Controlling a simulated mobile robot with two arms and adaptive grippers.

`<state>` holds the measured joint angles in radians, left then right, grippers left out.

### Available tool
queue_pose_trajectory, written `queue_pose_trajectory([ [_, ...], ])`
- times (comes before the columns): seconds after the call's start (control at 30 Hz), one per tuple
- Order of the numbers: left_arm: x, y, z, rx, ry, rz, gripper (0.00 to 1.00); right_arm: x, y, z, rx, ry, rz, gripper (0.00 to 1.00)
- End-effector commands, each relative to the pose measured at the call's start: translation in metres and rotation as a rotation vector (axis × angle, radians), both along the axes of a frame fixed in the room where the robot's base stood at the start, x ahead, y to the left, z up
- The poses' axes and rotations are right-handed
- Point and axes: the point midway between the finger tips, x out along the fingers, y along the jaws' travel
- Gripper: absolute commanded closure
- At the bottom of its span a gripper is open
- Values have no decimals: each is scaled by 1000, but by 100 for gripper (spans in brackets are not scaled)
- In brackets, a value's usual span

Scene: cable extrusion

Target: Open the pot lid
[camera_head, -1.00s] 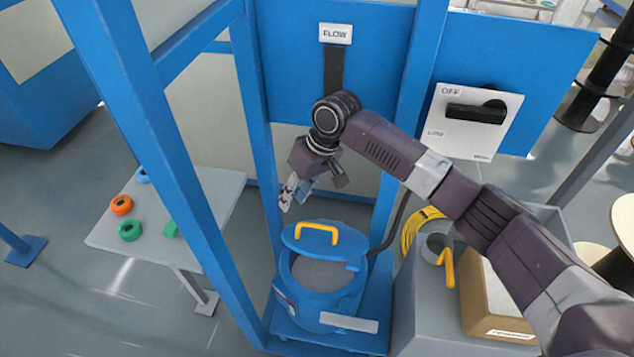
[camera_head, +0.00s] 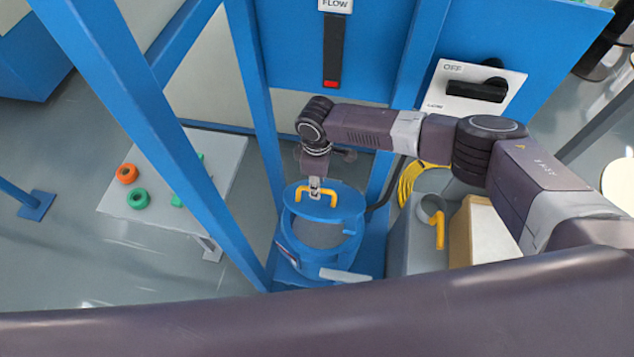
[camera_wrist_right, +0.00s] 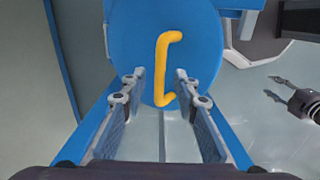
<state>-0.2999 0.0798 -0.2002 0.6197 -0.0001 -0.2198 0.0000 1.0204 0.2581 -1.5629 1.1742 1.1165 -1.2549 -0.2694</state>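The blue pot (camera_head: 345,262) stands on a blue base inside the blue frame. Its round blue lid (camera_head: 345,203) has a yellow handle (camera_head: 303,194), and a grey surface shows in front of the lid. My right gripper (camera_head: 315,186) is at the handle, pointing down. In the right wrist view the yellow handle (camera_wrist_right: 163,50) stands on the lid (camera_wrist_right: 205,45) ahead of my right gripper (camera_wrist_right: 157,82). Its fingers are apart, with the handle's near end between the tips. My left gripper (camera_wrist_right: 276,89) appears at the right edge of that view, its fingers apart and empty.
Blue frame posts (camera_head: 262,130) stand close around the pot. A grey bin with a yellow handle (camera_head: 439,230) and a cardboard box (camera_head: 478,235) are to its right. A side table (camera_head: 225,185) with orange and green rolls is to the left.

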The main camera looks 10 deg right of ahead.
Motion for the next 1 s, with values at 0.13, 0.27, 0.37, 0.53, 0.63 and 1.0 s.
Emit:
queue_pose_trajectory([
  [0.13,0,0,1,0,0,0,60,0,0,-8,0,-1,-1,72],
  [0.27,0,0,1,0,0,0,60,1,0,-9,1,-1,-1,72],
  [0.37,0,0,1,0,0,0,60,0,0,-9,1,-1,-1,72],
  [0.53,0,0,1,0,0,0,60,0,0,-9,1,-1,-1,87],
  [0.63,0,0,1,0,0,0,60,0,0,-9,1,-1,-1,98],
  [1.0,1,0,1,0,-1,0,60,1,0,-8,0,-2,-2,100],
])
